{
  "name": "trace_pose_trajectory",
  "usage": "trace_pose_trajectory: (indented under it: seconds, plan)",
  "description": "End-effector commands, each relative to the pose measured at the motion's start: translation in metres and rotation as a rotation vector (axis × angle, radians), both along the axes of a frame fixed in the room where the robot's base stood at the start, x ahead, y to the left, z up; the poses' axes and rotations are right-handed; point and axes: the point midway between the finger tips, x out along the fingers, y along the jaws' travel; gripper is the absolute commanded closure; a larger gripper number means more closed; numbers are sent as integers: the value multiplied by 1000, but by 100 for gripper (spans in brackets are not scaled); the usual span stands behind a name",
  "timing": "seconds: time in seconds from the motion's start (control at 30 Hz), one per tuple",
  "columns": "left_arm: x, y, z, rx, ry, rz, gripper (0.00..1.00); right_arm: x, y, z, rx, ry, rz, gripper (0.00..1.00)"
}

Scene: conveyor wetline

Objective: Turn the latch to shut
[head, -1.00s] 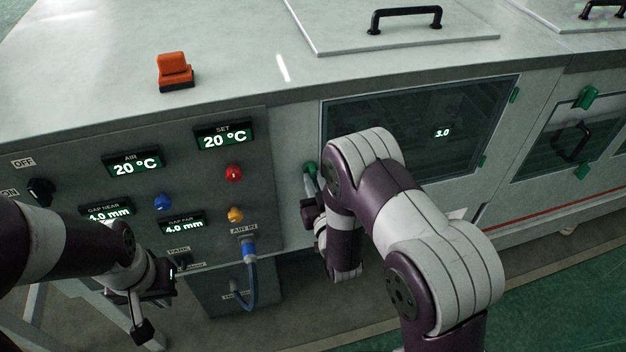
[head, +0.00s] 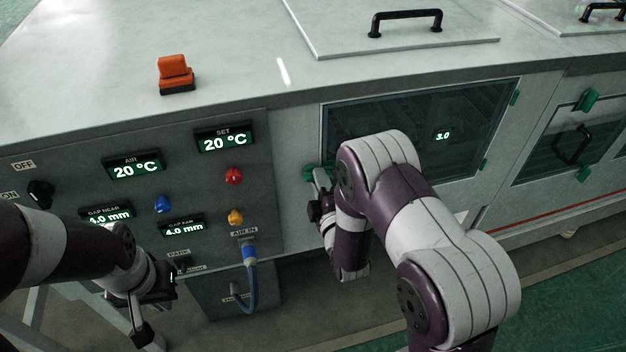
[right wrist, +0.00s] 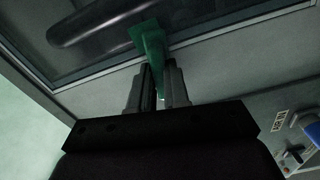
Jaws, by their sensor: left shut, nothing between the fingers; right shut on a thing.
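The green latch (head: 309,173) sits at the left edge of the dark glass door (head: 420,125). In the head view it lies roughly level, partly hidden by my right arm. My right gripper (head: 320,184) is at the latch. In the right wrist view the right fingers (right wrist: 157,88) are shut on the green latch (right wrist: 148,38), which reaches over the edge of the door frame. My left gripper (head: 148,312) is shut and empty, low in front of the control panel at the left.
The control panel (head: 265,190) has displays, coloured knobs and a blue air hose (head: 250,270). An orange switch (head: 175,74) stands on the machine top. A black lid handle (head: 407,18) is above the door. Another door (head: 570,140) with green fittings is at right.

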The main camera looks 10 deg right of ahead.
Motion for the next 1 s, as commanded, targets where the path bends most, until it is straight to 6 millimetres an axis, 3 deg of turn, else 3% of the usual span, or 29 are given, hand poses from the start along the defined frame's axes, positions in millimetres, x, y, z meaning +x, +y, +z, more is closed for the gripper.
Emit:
trace_pose_trajectory:
  seconds: [0.1,0.13,0.2,0.53,1.0]
  plan:
    - [0,0,1,0,0,0,100,0,0,1,-130,-2,-1,100]
    - [0,0,0,0,0,0,100,0,0,1,-125,-2,-1,74]
    - [0,0,0,0,0,0,100,0,0,1,-123,-2,-1,58]
    - [0,0,2,0,0,0,100,-5,0,2,-119,-3,0,58]
    - [0,0,8,0,0,0,100,-66,-2,1,-119,-2,0,58]
